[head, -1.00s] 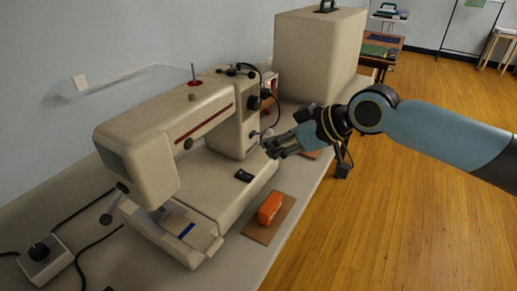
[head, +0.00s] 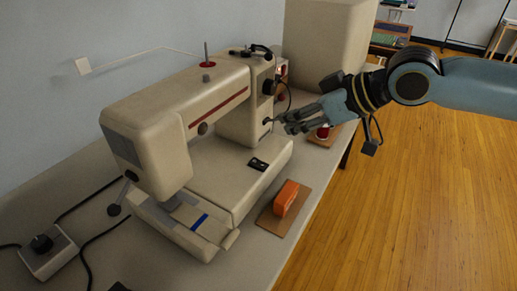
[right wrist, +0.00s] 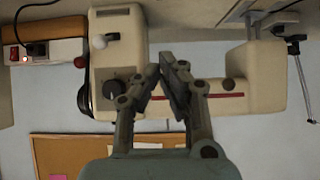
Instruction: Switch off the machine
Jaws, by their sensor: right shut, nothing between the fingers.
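The machine is a cream sewing machine (head: 165,125) on the table against the wall. A black rocker-like part (head: 258,164) sits on its bed; I cannot read its position. A small lever (head: 267,121) sticks out of the pillar. My right gripper (head: 280,122) is shut and empty, just right of that lever; I cannot tell whether they touch. In the right wrist view the machine (right wrist: 215,70) appears upside down behind the shut fingers (right wrist: 172,60), with a pale round knob (right wrist: 100,41) and a dark dial (right wrist: 113,90). My left gripper is not in view.
A power strip (right wrist: 60,50) with a red switch (right wrist: 14,54), a small lit light and a plug is beside the machine. A foot pedal (head: 48,254) is at left; a large cream case (head: 320,40) stands behind.

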